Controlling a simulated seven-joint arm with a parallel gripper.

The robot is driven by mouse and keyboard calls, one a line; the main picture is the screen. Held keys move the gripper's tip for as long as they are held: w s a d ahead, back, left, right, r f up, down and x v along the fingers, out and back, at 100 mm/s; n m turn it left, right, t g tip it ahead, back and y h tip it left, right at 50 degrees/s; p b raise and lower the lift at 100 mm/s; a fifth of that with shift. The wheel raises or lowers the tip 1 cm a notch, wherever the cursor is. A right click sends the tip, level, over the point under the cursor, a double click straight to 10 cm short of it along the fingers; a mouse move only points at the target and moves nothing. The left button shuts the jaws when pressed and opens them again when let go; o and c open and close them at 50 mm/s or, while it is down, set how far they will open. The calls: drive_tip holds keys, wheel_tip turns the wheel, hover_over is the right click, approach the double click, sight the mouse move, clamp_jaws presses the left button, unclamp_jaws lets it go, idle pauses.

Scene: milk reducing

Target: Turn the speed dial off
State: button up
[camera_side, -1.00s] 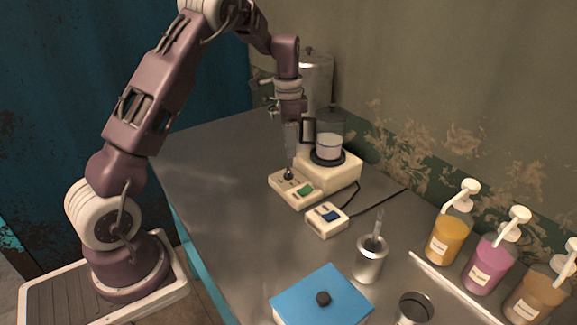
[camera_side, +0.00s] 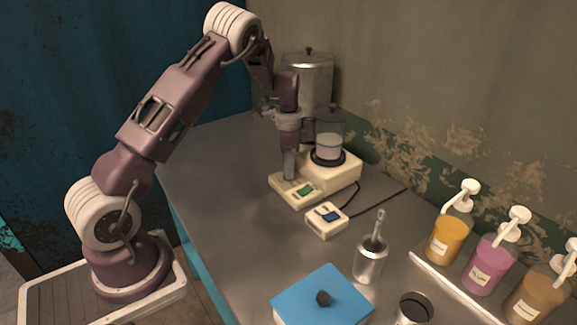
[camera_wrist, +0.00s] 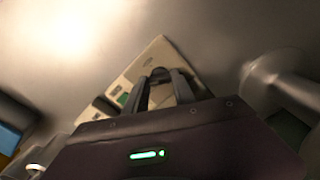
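The speed dial (camera_wrist: 160,73) is a dark knob on a cream control panel (camera_side: 284,192). The panel also shows in the wrist view (camera_wrist: 152,54), with a green display beside the dial. In the side view my gripper (camera_side: 289,177) points straight down at the panel and hides the dial. In the wrist view my gripper (camera_wrist: 161,80) has its fingers apart, one on each side of the dial. I cannot tell whether they touch it. The dial's setting cannot be read.
A cream heater base (camera_side: 345,174) with a glass beaker of milky liquid (camera_side: 329,150) stands right behind the panel. A small box with a blue display (camera_side: 327,220) and cables lie in front. A metal cup (camera_side: 369,265), blue-lidded box (camera_side: 322,296) and pump bottles (camera_side: 447,240) stand nearer.

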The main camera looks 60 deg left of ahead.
clamp_jaws()
drive_tip(key=shift+n, duration=0.3)
drive_tip(key=n, duration=0.4)
drive_tip(key=shift+n, duration=0.3)
drive_tip(key=n, duration=0.4)
drive_tip(key=shift+n, duration=0.3)
drive_tip(key=n, duration=0.4)
drive_tip(key=shift+n, duration=0.3)
drive_tip(key=n, duration=0.4)
drive_tip(key=shift+r+n, duration=0.1)
drive_tip(key=shift+n, duration=0.3)
